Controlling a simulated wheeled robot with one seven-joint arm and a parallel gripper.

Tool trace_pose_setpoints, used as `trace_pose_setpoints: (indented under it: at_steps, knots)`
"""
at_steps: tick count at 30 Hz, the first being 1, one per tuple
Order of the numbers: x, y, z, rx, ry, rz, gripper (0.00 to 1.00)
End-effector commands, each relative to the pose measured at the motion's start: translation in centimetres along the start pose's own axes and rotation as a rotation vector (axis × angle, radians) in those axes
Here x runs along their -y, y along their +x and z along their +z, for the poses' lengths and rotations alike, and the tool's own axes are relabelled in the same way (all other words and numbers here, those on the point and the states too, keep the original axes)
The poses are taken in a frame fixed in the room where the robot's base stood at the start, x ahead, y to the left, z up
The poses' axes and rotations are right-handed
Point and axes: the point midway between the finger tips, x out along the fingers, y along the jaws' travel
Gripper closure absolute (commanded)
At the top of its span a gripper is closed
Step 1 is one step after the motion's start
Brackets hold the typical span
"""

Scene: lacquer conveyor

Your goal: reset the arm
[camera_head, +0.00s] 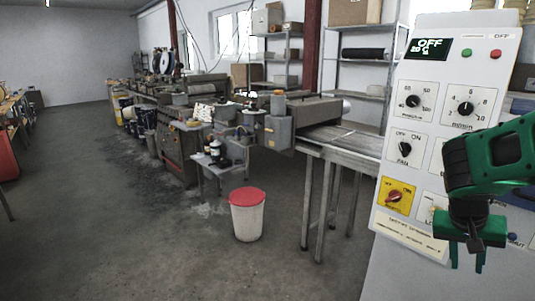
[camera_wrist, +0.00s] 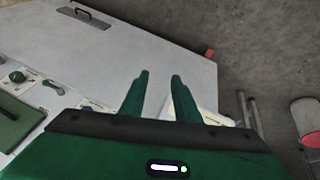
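My green arm reaches in from the right edge of the head view, in front of the control panel (camera_head: 425,120). My gripper (camera_head: 467,262) points down in front of the panel's lower part. In the wrist view my gripper (camera_wrist: 158,80) shows two green fingers apart with a gap between them. It is open, and nothing is between the fingers. My arm hides part of the panel's right side.
A white bin with a red lid (camera_head: 247,214) stands on the floor, left of a metal-legged conveyor table (camera_head: 345,142). The long machine line (camera_head: 180,135) runs to the back. Shelves (camera_head: 370,65) stand behind. The floor at left centre is largely clear.

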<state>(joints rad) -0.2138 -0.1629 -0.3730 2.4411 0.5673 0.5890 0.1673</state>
Motion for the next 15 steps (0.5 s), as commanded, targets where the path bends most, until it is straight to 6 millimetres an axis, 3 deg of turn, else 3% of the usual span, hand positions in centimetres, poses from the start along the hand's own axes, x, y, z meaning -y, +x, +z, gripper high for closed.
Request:
trace_pose_setpoints:
  at_steps: [3, 9, 15]
  knots:
    - [-1.5, -1.1, 4.2, 0.112, -0.01, -0.086, 0.71]
    - [-2.8, -3.8, 10.9, 0.253, -0.076, -0.216, 0.71]
    - [-3.2, -5.8, 15.1, 0.321, -0.134, -0.284, 0.71]
